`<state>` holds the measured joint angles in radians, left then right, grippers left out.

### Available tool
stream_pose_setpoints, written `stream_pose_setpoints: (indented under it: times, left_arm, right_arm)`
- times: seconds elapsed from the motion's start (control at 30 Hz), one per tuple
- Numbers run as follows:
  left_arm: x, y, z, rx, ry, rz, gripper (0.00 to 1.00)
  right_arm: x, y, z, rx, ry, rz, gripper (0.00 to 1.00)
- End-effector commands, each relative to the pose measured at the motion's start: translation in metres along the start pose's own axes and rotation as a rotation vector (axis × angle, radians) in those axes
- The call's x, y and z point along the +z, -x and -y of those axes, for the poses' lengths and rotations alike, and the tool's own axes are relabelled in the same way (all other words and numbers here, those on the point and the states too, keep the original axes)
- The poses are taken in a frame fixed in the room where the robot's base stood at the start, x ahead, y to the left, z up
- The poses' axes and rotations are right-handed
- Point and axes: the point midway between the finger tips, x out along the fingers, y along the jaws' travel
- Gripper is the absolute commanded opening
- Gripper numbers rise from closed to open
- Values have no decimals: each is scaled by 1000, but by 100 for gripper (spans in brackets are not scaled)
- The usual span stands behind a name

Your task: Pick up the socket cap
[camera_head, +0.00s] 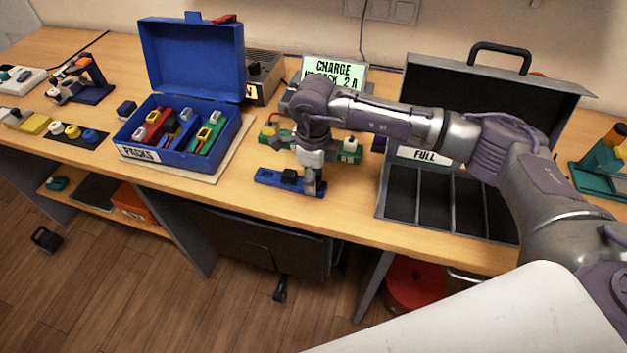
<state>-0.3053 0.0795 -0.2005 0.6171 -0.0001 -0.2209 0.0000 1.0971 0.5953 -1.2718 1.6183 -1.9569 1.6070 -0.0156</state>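My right gripper (312,183) points down over the front end of a low blue base (265,176) on the workbench. A small black block (290,177) sits on this base, just left of the fingers; it may be the socket cap, but I cannot tell for sure. The fingers are small and seen from the side, so their gap and anything between them cannot be made out. A green and red unit (349,150) stands behind the gripper and is partly hidden by my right arm. My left gripper is not in view.
An open blue case (176,153) labelled PACKS holds several coloured packs at left. An open grey case (383,201) with empty compartments and a FULL label lies right, under my arm. A CHARGE sign (336,71) stands behind. The bench's front edge is close to the gripper.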

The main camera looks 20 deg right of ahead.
Motion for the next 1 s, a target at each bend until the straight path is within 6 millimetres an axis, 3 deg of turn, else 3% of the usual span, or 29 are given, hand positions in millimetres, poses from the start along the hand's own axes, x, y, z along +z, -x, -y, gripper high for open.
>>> stream_pose_setpoints:
  times: [0.03, 0.17, 0.57, 0.8, 1.0]
  left_arm:
    - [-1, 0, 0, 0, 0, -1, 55]
    - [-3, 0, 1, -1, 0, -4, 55]
    - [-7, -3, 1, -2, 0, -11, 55]
    - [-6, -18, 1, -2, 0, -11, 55]
    - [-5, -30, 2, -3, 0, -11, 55]
  right_arm:
    - [0, 0, 0, 0, 0, 0, 27]
    - [0, 0, 0, 0, 0, 0, 5]
    - [1, 6, 1, -2, 0, 3, 4]
    - [2, 40, 1, -5, 1, 6, 4]
    - [-46, 65, -6, -4, -1, 2, 4]
